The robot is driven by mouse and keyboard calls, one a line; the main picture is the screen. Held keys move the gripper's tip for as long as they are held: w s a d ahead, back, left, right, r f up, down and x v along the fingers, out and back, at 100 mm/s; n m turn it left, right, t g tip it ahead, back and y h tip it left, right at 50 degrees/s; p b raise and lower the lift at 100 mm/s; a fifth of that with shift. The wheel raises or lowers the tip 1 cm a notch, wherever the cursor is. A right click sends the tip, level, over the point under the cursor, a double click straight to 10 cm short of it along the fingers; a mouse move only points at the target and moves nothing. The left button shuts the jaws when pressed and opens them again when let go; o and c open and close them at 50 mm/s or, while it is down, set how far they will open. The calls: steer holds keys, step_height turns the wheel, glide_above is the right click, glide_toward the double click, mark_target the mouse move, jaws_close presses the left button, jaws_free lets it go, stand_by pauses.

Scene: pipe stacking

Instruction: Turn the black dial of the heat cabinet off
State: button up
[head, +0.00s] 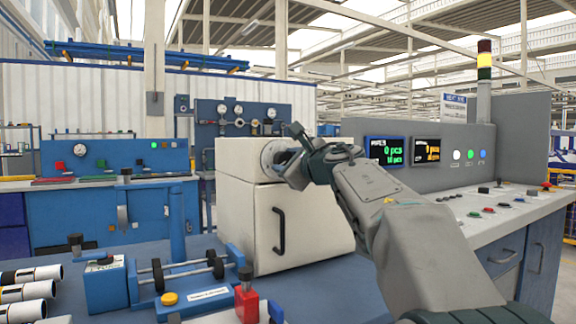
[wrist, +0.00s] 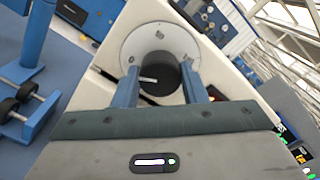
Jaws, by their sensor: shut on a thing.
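The heat cabinet (head: 240,215) is a white box with a black door handle, standing on the blue bench in the head view. Its black dial (wrist: 160,76) sits in a round pale plate (wrist: 138,42) and carries a white pointer mark that points left in the wrist view. My gripper (wrist: 160,84) is at the dial, with one blue finger on each side of it, shut on the dial. In the head view my gripper (head: 287,160) reaches the upper front of the cabinet from the right and mostly hides the dial.
A blue roller fixture (head: 180,282) stands on the bench left of the cabinet. Several white pipes (head: 28,285) lie at the far left. A grey control console (head: 440,155) with screens and buttons stands to the right, behind my arm.

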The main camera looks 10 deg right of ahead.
stand_by(0.4)
steer(key=o, duration=1)
steer(key=shift+c, duration=0.2)
steer(key=v, duration=1.3)
steer(key=shift+s+p, duration=0.3)
steer(key=shift+s, duration=0.05)
steer(key=shift+d+r, duration=0.1)
